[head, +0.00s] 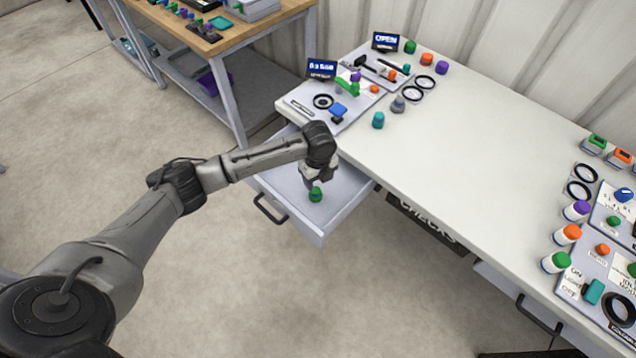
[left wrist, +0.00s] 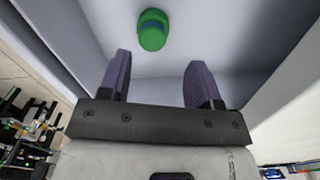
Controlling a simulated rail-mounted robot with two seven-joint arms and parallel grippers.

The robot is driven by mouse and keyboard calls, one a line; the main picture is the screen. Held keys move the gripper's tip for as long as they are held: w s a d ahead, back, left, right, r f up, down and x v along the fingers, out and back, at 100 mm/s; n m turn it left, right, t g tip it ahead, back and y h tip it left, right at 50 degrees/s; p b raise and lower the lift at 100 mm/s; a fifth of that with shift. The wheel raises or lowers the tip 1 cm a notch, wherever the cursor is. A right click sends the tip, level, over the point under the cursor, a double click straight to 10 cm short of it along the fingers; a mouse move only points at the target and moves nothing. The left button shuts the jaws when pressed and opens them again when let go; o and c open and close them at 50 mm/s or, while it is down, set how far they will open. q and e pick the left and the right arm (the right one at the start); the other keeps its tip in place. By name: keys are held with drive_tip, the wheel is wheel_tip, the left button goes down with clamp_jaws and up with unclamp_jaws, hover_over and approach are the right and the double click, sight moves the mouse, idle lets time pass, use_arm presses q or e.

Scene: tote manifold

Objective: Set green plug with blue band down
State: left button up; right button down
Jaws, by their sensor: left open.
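The green plug with a blue band (head: 315,195) stands in the open drawer (head: 335,208) under the table's left end. In the left wrist view the green plug (left wrist: 153,30) lies beyond my fingertips, against the pale drawer floor. My left gripper (head: 316,180) is over the drawer, just above the plug in the head view. Its two fingers (left wrist: 155,75) are spread apart with nothing between them. A gap shows between the fingertips and the plug. My right gripper is not in view.
A wooden bench (head: 235,35) stands behind left.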

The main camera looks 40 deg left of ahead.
sight(318, 188)
use_arm(q)
wheel_tip(318, 188, up, 6)
drive_tip(key=p, duration=0.1)
drive_tip(key=shift+r+p, duration=0.25)
drive_tip(key=shift+p, duration=0.05)
idle(0.9)
